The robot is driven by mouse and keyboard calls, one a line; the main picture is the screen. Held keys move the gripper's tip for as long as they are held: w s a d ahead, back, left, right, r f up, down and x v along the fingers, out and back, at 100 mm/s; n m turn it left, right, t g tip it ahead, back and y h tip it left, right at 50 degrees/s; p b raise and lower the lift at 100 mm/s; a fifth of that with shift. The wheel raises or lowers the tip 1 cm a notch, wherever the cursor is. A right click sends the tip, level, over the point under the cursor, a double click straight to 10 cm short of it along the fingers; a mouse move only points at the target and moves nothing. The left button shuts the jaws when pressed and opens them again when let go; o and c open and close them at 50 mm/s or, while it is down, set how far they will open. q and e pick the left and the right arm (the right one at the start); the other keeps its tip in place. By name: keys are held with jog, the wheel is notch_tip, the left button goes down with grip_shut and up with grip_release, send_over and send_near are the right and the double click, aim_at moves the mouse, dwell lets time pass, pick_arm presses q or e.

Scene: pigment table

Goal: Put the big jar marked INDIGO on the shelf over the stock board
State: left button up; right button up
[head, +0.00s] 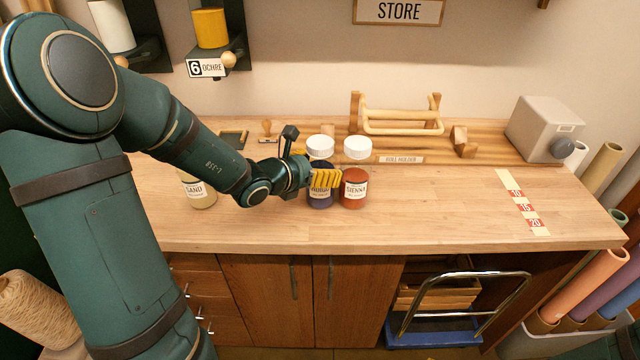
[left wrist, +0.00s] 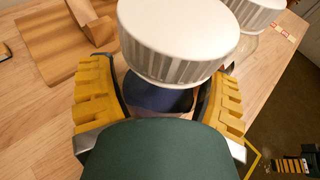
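The dark blue jar (head: 320,197) with a white lid stands on the worktop; its label is partly covered by my fingers, with only a few letters showing. My left gripper (head: 318,172) has its yellow fingers on both sides of this jar, below the lid. In the left wrist view the white lid (left wrist: 178,38) rises between the fingers, with the blue body (left wrist: 158,100) under it. The finger pads are close to the body; whether they press on it cannot be told. No stock board or shelf over it can be made out.
A red-brown SIENNA jar (head: 355,190) stands close on the right of the blue jar. A SAND jar (head: 198,192) stands left, partly behind my arm. A wooden roll holder (head: 402,128) is behind, under a STORE sign (head: 398,12). The worktop's right middle is clear.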

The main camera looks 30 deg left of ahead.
pick_arm(q)
jog(key=c, duration=0.6)
jog(key=shift+o, duration=0.2)
jog(key=shift+r, duration=0.1)
